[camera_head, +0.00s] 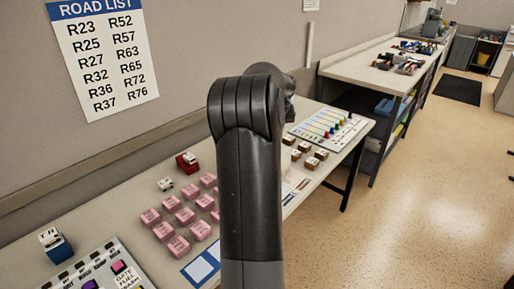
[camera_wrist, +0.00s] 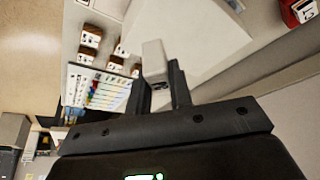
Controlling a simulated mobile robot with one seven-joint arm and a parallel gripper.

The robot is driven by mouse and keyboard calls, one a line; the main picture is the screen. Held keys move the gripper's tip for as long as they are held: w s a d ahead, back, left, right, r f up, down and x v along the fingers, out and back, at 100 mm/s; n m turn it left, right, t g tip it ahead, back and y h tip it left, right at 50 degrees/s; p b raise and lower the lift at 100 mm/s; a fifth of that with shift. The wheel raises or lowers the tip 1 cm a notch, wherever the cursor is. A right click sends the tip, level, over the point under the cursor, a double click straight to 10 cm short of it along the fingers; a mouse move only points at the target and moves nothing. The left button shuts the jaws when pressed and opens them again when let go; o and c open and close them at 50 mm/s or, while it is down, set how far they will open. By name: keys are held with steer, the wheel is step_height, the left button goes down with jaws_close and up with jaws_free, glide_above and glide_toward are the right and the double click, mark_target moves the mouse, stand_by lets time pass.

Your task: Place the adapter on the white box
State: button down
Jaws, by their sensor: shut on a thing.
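In the wrist view my gripper (camera_wrist: 160,83) is shut on a small pale block, which looks like the adapter (camera_wrist: 153,58). The adapter sticks out past the fingertips. A large white block shape, which looks like the white box (camera_wrist: 196,38), lies beyond it in the same view. The adapter overlaps the box in the picture; I cannot tell whether they touch. In the head view my own arm hides the gripper, the adapter and the white box.
Several pink blocks (camera_head: 186,215) lie on the long table, with a red block (camera_head: 187,162) behind them. Several brown blocks (camera_head: 303,153) and a chart board with coloured pegs (camera_head: 329,126) are toward the far end. A wall runs along the back.

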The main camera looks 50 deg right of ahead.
steer(key=shift+m, duration=0.4)
steer(key=w+f, duration=0.3)
steer(key=w, duration=0.2)
steer(key=w+f, duration=0.2)
steer(key=shift+w+a+f, duration=0.3)
steer(key=shift+w+f, duration=0.05)
steer(key=shift+w, duration=0.05)
steer(key=shift+f, duration=2)
steer(key=shift+f, duration=0.15)
steer(key=c, duration=1.3)
jaws_free()
